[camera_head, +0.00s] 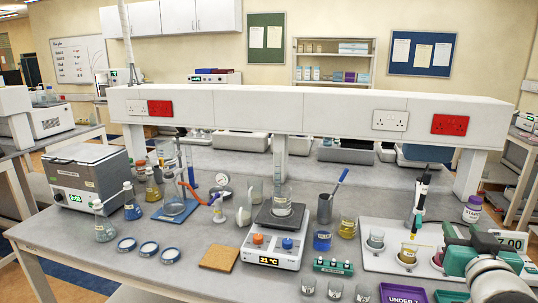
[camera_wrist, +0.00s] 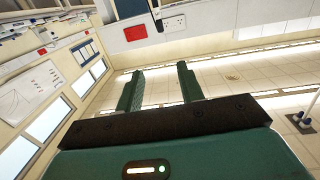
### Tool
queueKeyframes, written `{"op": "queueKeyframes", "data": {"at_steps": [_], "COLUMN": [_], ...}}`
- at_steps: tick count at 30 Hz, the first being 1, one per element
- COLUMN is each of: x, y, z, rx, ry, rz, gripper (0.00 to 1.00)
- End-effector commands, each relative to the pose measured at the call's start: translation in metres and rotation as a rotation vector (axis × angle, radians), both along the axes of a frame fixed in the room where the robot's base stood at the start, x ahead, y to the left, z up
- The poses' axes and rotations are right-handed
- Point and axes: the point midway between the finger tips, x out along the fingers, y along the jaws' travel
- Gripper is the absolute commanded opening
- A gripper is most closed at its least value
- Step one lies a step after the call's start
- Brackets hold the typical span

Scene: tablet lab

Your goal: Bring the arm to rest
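My gripper (camera_wrist: 160,69) shows in the wrist view with its two green fingers apart and nothing between them. It is open. The wrist view is tilted and shows walls, a red socket panel (camera_wrist: 134,33) and a pale panelled surface, with no bench object close to the fingers. In the head view my green and grey arm (camera_head: 485,262) is folded at the lower right, over the right end of the bench. I cannot make out the fingertips there.
The grey bench (camera_head: 200,245) holds a hot plate (camera_head: 272,250) with a beaker, a water bath (camera_head: 90,175) and several flasks. A white tray (camera_head: 385,262) with small beakers lies beside my arm. A white service beam (camera_head: 300,108) spans above the bench.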

Motion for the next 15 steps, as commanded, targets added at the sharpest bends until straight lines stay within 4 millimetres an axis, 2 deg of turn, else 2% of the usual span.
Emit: {"op": "queueKeyframes", "data": {"at_steps": [11, 15], "x": [-0.003, -0.015], "y": [0.035, 0.065], "z": [-0.026, -0.047], "rx": [0.045, 0.080], "ry": [0.208, 0.353], "rz": [-0.066, -0.061], "gripper": [0.38, 0.38]}}
